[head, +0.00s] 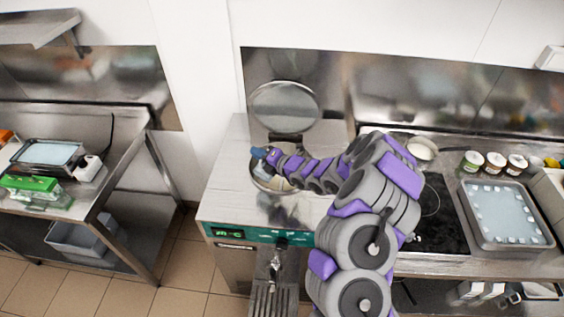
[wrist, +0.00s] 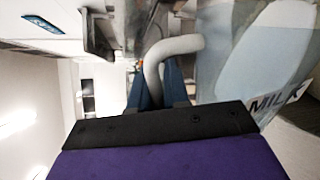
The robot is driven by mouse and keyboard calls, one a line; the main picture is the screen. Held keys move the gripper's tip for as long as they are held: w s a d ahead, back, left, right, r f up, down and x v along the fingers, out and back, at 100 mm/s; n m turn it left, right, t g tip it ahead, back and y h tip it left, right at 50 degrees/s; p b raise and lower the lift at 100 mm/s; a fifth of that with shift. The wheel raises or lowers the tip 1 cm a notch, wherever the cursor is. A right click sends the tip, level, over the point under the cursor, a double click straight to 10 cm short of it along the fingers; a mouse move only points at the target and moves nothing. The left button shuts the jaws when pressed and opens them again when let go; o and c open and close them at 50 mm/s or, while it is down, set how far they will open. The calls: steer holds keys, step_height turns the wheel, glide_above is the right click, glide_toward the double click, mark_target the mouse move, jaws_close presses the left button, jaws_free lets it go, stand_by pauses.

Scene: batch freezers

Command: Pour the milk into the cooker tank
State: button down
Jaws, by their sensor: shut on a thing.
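The milk jug (wrist: 262,55) fills the right of the wrist view, pale and translucent, with a "MILK" label. Its curved grey handle (wrist: 172,46) lies between my gripper's blue fingers (wrist: 156,88), which are shut on it. In the head view my gripper (head: 258,153) is over the round opening of the cooker tank (head: 256,181). A pale patch below the gripper seems to be the jug, partly hidden by my arm. The tank's round metal lid (head: 284,107) stands open behind. I cannot tell the jug's tilt or whether milk is flowing.
The cooker's steel top (head: 225,190) is clear to the left. To the right are a black cooktop (head: 440,218), several small jars (head: 495,162) and a steel tray (head: 507,213).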

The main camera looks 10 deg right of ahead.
steer(key=shift+s+a, duration=0.2)
steer(key=shift+a, duration=0.3)
steer(key=shift+s+a+r+b, duration=0.1)
steer(key=shift+a+b, duration=0.3)
steer(key=shift+a, duration=0.1)
steer(key=shift+w+d+p, duration=0.25)
steer(key=shift+d+p, duration=0.2)
steer(key=shift+p, duration=0.3)
steer(key=shift+w+d+f+m+p, duration=0.2)
steer(key=shift+d+f+m+p, duration=0.1)
steer(key=shift+d+f+p, duration=0.15)
steer(key=shift+w+f, duration=0.1)
steer(key=shift+w+d+f+p, duration=0.15)
steer(key=shift+w+p, duration=0.15)
steer(key=shift+p, duration=0.15)
steer(key=shift+w+d+m+p, duration=0.1)
steer(key=shift+d+m+p, duration=0.2)
steer(key=shift+d+m, duration=0.1)
steer(key=shift+g+y, duration=0.3)
steer(key=shift+w+r+m+p, duration=0.2)
steer(key=shift+r+m+p, duration=0.1)
steer(key=shift+p, duration=0.2)
